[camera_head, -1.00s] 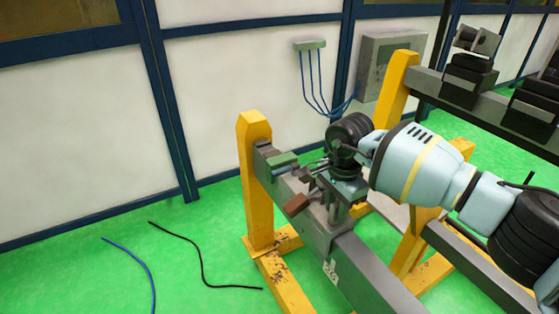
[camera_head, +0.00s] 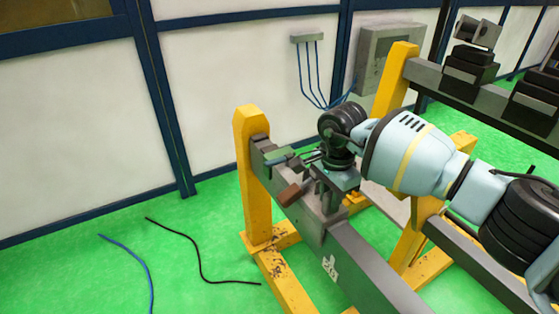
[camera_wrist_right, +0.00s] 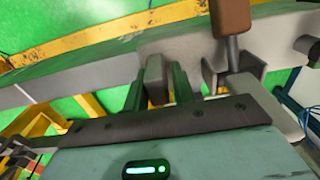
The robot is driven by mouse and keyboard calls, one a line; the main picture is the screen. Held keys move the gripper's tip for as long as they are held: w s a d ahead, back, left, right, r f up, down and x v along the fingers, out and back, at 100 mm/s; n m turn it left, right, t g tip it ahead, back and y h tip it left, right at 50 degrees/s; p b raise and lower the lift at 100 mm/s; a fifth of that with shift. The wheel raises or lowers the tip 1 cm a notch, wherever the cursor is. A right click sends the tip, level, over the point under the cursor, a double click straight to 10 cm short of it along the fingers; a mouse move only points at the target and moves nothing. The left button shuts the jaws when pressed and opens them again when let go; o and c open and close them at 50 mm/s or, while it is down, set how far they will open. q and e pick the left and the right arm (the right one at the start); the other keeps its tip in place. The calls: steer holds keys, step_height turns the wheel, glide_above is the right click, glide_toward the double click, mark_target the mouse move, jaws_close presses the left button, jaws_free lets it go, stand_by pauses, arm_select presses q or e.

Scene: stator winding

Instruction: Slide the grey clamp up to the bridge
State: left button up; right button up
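The grey clamp (camera_head: 327,204) sits on the grey beam, with a brown handle (camera_head: 290,195) sticking out to its left. In the right wrist view the brown handle (camera_wrist_right: 231,14) rises beside a grey upright block (camera_wrist_right: 155,78) of the clamp. My right gripper (camera_head: 324,190) reaches down over the clamp. Its green fingers (camera_wrist_right: 157,90) stand on both sides of the block and look closed against it. A green-topped piece (camera_head: 279,156) near the beam's far end looks like the bridge, a short gap beyond the clamp. My left gripper is out of view.
The beam (camera_head: 360,270) rests on a yellow stand (camera_head: 254,180). A second beam with dark blocks (camera_head: 469,72) stands at the back right. A blue cable (camera_head: 136,260) and a black cable (camera_head: 200,262) lie on the open green floor.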

steer(key=shift+w+a, duration=0.15)
steer(key=shift+w, duration=0.05)
stand_by(0.4)
steer(key=shift+s, duration=0.2)
steer(key=shift+o, duration=0.4)
steer(key=shift+o, duration=1)
steer(key=shift+r, duration=0.15)
